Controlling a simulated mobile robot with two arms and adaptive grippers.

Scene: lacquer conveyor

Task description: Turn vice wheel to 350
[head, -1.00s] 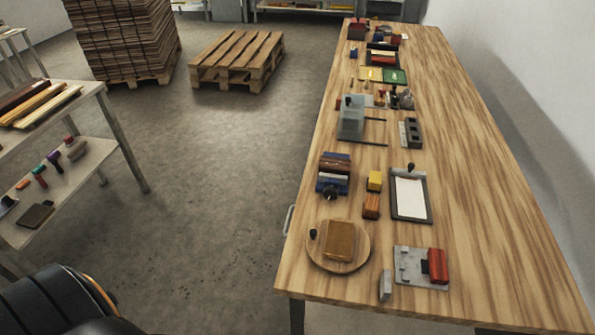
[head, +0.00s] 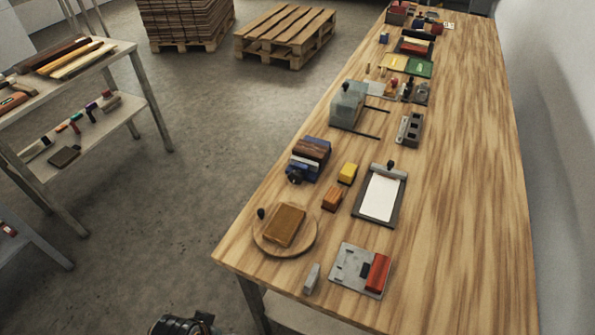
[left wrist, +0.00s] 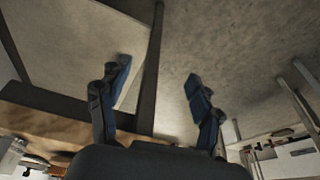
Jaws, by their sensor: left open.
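The vice (head: 309,158) is a small blue block with brown and pale pieces between its jaws. It sits near the left edge of the wooden bench in the head view. Its dark wheel (head: 295,177) faces the near left side; any marking on it is too small to read. My left gripper (left wrist: 158,78) is open and empty in the left wrist view, with its two blue-dark fingers spread apart. The vice is not clear in that view. A dark part of mine shows at the bottom edge of the head view, well short of the vice. My right gripper is not in view.
A shelf (head: 125,50) stands left across open floor.

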